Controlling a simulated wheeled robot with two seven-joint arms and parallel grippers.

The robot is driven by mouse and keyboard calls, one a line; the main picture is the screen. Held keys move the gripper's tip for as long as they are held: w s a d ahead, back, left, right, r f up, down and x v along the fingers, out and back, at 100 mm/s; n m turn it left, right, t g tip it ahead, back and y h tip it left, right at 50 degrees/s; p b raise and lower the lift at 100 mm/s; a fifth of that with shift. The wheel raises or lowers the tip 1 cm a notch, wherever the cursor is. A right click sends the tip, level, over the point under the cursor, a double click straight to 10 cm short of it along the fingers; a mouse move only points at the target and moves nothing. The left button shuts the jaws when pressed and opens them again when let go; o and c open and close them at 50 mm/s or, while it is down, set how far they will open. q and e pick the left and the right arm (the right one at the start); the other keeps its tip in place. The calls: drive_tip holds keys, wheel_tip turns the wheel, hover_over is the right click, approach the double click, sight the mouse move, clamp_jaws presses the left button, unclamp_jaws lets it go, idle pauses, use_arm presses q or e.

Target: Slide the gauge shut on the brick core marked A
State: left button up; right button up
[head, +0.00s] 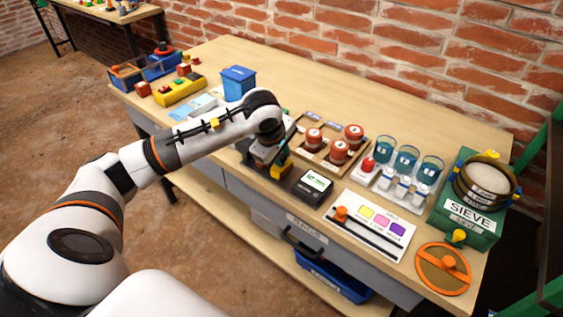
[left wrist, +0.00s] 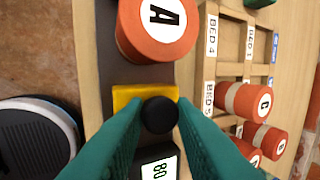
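The brick core marked A (left wrist: 160,25) is a red-orange cylinder with a white label. It lies in the gauge's dark channel (left wrist: 148,73), just above the yellow jaw (left wrist: 128,95) in the left wrist view, with a narrow dark gap between them. A round black knob (left wrist: 158,115) stands at the jaw. My left gripper (left wrist: 159,112) has its teal fingertips on both sides of the knob, seemingly touching it. In the head view the left gripper (head: 272,163) and arm hide core A; part of the yellow jaw (head: 281,166) shows. The display (head: 314,184) is beside it; digits "80" are partly visible.
A wooden tray (left wrist: 209,70) with labelled beds and several red cores stands beside the gauge. Blue-green jars (head: 406,158), a SIEVE stand (head: 466,222) and a slider card (head: 366,230) are to the right. A blue box (head: 238,82) stands behind my arm.

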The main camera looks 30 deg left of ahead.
use_arm(q)
drive_tip(key=shift+c, duration=1.3)
drive_tip(key=shift+a, duration=0.15)
drive_tip(key=shift+w+a+b, duration=0.15)
drive_tip(key=shift+a+b, duration=0.45)
drive_tip(key=shift+a, duration=0.75)
drive_tip(key=o, duration=0.9)
drive_tip(key=shift+c, duration=0.2)
wheel_tip(320, 180, up, 7)
drive_tip(key=p, duration=0.4)
